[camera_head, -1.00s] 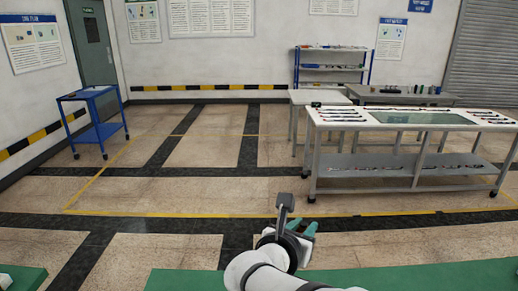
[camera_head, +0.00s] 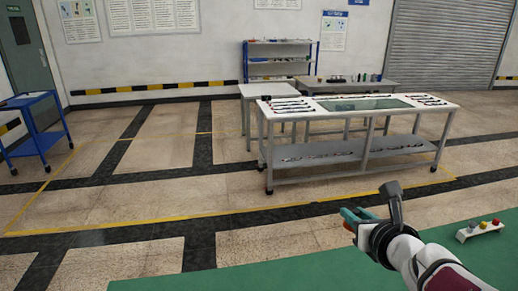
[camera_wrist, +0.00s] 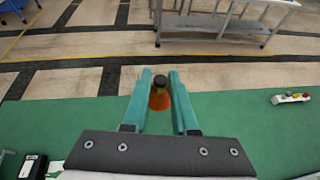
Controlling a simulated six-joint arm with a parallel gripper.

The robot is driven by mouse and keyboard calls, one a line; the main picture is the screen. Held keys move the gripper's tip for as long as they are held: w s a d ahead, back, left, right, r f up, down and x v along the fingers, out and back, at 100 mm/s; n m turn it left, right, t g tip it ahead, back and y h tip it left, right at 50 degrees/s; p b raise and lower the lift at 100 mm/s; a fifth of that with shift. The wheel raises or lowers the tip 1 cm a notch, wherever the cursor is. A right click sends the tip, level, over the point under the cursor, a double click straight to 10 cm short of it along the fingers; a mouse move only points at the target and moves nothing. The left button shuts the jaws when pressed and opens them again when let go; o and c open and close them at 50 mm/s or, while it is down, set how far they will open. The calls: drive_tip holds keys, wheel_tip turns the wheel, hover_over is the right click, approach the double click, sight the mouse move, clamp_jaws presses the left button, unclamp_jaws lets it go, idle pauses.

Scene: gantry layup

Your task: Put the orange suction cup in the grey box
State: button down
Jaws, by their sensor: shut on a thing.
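My gripper (camera_head: 355,216) is at the lower right of the head view, over the far edge of the green surface (camera_head: 290,270). In the wrist view, its teal fingers (camera_wrist: 159,95) are shut on the orange suction cup (camera_wrist: 159,101). The cup has a dark top and sits between the fingers, clear of the green surface. I cannot make out the grey box in either view.
A small white stand with coloured buttons (camera_head: 480,230) sits on the green surface at the right. A black item (camera_wrist: 33,166) is at the lower left of the wrist view. A long workbench (camera_head: 350,106) with tools stands beyond, and a blue cart (camera_head: 32,130) stands left.

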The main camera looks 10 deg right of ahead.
drive_tip(key=s+d+f+m+g+h, duration=0.15)
drive_tip(key=s+d+f, duration=0.25)
drive_tip(key=d, duration=0.7)
drive_tip(key=s+d+f+m+h, duration=0.25)
drive_tip(key=d+f, duration=0.25)
drive_tip(key=d, duration=0.5)
drive_tip(key=s+d+f+m+g+h, duration=0.1)
drive_tip(key=s+d+f+m+h, duration=0.1)
drive_tip(key=s+d+f, duration=0.35)
drive_tip(key=s+d+f+m+g+h, duration=0.1)
drive_tip(key=s+d+f+h, duration=0.15)
drive_tip(key=s+d, duration=0.55)
drive_tip(key=shift+y, duration=0.35)
drive_tip(key=f, duration=0.5)
drive_tip(key=s+f, duration=0.1)
drive_tip(key=f, duration=0.4)
drive_tip(key=a+f, duration=0.1)
drive_tip(key=f, duration=0.4)
drive_tip(key=shift+s, duration=0.15)
drive_tip(key=w+d, duration=0.5)
drive_tip(key=shift+w+d, duration=0.35)
drive_tip(key=shift+w, duration=0.05)
drive_tip(key=shift+f, duration=0.4)
drive_tip(key=c, duration=0.7)
unclamp_jaws()
